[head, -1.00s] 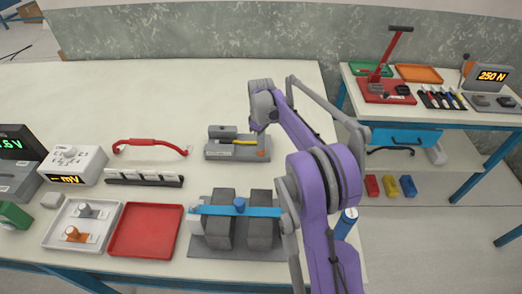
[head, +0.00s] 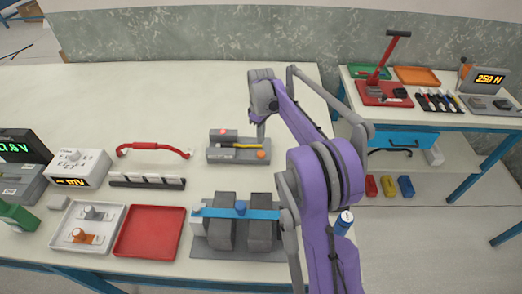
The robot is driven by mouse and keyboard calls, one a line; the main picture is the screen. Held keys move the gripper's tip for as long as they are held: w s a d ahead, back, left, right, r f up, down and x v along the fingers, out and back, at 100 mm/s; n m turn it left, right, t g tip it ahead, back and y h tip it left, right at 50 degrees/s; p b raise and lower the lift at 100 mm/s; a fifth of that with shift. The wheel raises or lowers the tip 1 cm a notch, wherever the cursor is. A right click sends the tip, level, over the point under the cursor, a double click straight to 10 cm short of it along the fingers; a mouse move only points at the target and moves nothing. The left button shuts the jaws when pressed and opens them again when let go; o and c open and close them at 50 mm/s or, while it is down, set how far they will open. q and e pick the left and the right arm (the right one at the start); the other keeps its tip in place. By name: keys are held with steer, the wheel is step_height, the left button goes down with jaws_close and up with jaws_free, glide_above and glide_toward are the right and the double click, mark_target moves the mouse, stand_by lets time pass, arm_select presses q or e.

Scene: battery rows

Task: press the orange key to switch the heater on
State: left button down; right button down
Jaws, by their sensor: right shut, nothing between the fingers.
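The heater (head: 226,157) is a low grey unit in the middle of the bench, with a yellow strip across it and a raised block that shows a reddish top (head: 223,133). The orange key (head: 261,155) is a small round button at its right front corner and looks bright orange. My right gripper (head: 261,138) points down just behind and above the key, shut and empty. A small gap seems to show between the fingertips and the key, but contact is hard to tell. My left gripper is not in view.
In front of the heater stands a rack of dark blocks under a blue bar (head: 215,212). To the left are a red handle (head: 150,149), a white tray (head: 62,244), a red tray (head: 149,235) and a meter (head: 84,163). The bench behind the heater is clear.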

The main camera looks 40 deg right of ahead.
steer(key=s+d, duration=0.6)
steer(key=d, duration=0.1)
steer(key=shift+s+d+b, duration=0.25)
steer(key=shift+d+b, duration=0.1)
steer(key=shift+a, duration=0.1)
stand_by(0.4)
